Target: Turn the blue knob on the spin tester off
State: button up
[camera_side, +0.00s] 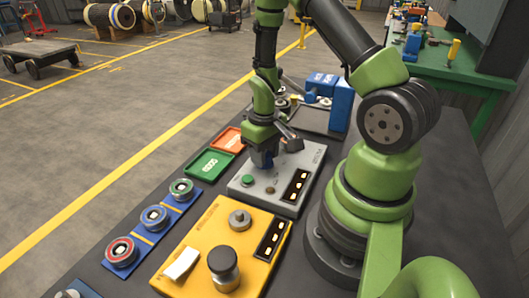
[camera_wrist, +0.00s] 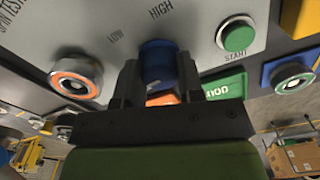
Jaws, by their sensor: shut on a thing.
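The spin tester (camera_side: 300,160) is a grey panel box in the middle of the bench in the side view. In the wrist view its face (camera_wrist: 205,30) shows LOW and HIGH marks and a green START button (camera_wrist: 237,37). The blue knob (camera_wrist: 158,57) stands below those marks, between my two dark fingers. My gripper (camera_wrist: 159,78) is shut on the knob, one finger on each side. In the side view my gripper (camera_side: 264,157) points down at the tester's far part, and the knob is mostly hidden there. The knob's pointer setting cannot be read.
A green tray (camera_side: 209,164) and an orange tray (camera_side: 228,139) lie left of the tester. Several ring-shaped parts stand on blue bases (camera_side: 154,217) in a row. A yellow panel box (camera_side: 205,240) is in front. A blue block (camera_side: 341,105) stands behind.

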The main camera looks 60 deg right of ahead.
jog(key=shift+n, duration=0.6)
jog(key=o, duration=0.9)
jog(key=shift+r, duration=0.1)
notch_tip(320, 180, up, 10)
jog(key=shift+f, duration=0.1)
jog(key=s+a+r+t, duration=0.2)
jog(key=s+a+r, duration=0.1)
jog(key=a+r, duration=0.1)
jog(key=s+a+r+m+t+y, duration=0.1)
jog(key=s+a+r+t, duration=0.1)
jog(key=a+r, duration=0.3)
jog(key=s+a+r+t+y, duration=0.1)
jog(key=s+a+r+t, duration=0.2)
jog(key=a+r, duration=0.2)
jog(key=shift+s+r+m, duration=0.15)
jog(key=shift+s+r, duration=0.05)
jog(key=shift+r, duration=0.7)
jog(key=shift+s+r+m, duration=0.15)
jog(key=shift+r, duration=0.7)
